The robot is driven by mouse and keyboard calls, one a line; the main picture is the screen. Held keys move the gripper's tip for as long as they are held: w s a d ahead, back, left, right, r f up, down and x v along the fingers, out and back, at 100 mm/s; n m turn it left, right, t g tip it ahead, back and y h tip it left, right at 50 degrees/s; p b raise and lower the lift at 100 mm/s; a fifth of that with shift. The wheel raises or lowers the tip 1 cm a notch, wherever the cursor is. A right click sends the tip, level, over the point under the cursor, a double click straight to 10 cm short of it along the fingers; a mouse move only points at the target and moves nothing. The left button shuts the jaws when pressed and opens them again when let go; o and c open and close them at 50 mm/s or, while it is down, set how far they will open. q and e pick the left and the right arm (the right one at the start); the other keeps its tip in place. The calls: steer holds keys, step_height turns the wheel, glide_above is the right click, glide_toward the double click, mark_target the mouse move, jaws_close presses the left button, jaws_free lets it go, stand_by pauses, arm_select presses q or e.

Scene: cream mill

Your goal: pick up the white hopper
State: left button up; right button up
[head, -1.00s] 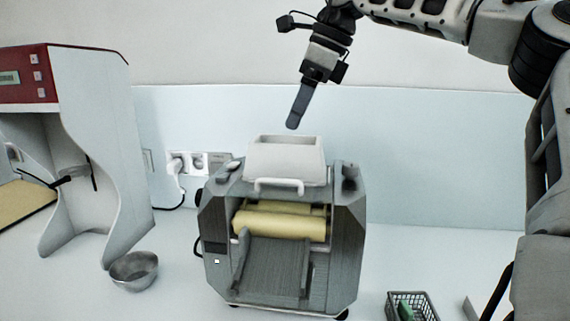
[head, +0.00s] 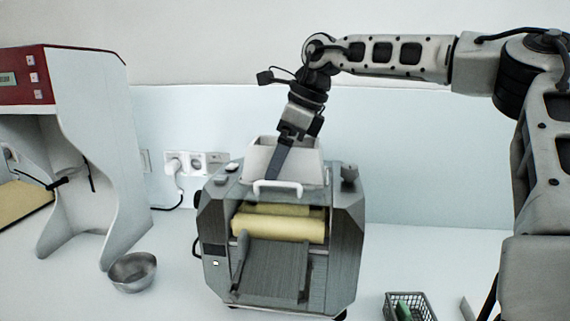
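The white hopper (head: 309,172) sits on top of the grey mill (head: 341,225), with its white handle on the front side. My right gripper (head: 274,177) comes in from the right and points down at the hopper. Its dark finger overlaps the hopper's front wall in the picture, just above the handle. Only one finger outline shows, so I cannot tell whether the gripper is open or shut, or whether it touches the hopper. My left gripper is not in view.
A tall white machine with a red top (head: 95,150) stands at the left. A metal bowl (head: 133,272) is on the white counter beside it. A dark basket (head: 424,308) with a green item is at the front right. The counter right of the mill is mostly clear.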

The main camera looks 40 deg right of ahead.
steer(key=shift+f, duration=0.25)
stand_by(0.3)
steer(key=c, duration=1)
